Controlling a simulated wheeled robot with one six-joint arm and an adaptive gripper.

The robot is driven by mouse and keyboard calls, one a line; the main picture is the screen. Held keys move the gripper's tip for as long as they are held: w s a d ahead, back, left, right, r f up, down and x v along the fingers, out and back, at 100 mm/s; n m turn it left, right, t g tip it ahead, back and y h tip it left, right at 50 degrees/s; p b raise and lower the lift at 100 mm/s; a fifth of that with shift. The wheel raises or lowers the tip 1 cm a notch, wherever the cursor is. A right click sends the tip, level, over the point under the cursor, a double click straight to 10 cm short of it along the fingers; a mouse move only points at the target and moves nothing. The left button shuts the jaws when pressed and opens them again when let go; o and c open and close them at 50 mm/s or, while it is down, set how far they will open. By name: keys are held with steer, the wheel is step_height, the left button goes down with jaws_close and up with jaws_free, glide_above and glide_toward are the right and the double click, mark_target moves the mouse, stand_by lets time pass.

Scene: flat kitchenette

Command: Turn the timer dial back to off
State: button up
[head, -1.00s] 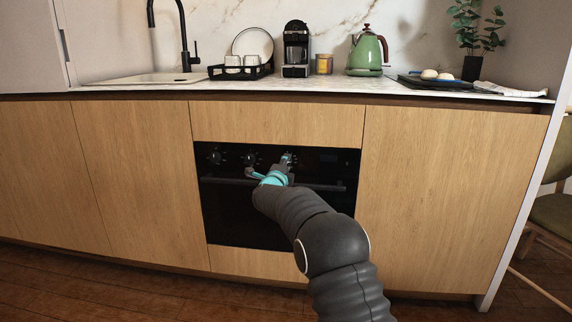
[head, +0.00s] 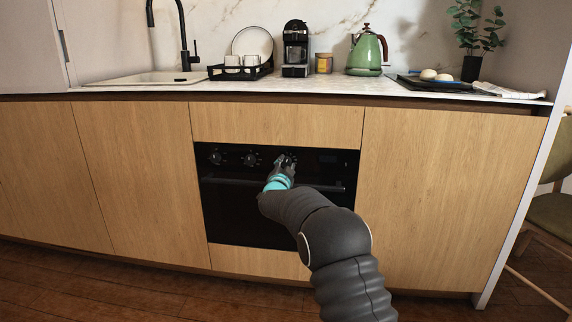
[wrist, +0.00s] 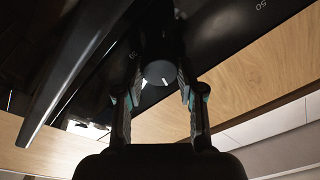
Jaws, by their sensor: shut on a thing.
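The timer dial (wrist: 158,73) is a dark round knob with a white mark on its face, in the middle of the wrist view. It is the rightmost knob on the black oven panel. My gripper (wrist: 159,80) has one finger on each side of the dial and is shut on it. In the head view my gripper (head: 286,162) is at the panel and covers most of the dial. The dial's scale is too dark and too covered to read its setting.
Two other knobs, the left one (head: 215,157) and the middle one (head: 249,158), sit left of my gripper. The oven handle (head: 225,181) runs across just below the panel. A counter (head: 310,87) with a green kettle (head: 366,52) is above. The floor in front looks clear.

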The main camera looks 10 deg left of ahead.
steer(key=n+y+p, duration=0.1)
steer(key=n, duration=0.5)
steer(key=shift+n+p, duration=0.3)
stand_by(0.4)
steer(key=o, duration=1.1)
steer(key=shift+o, duration=0.2)
steer(key=s+f, duration=0.1)
steer(key=s, duration=1.1)
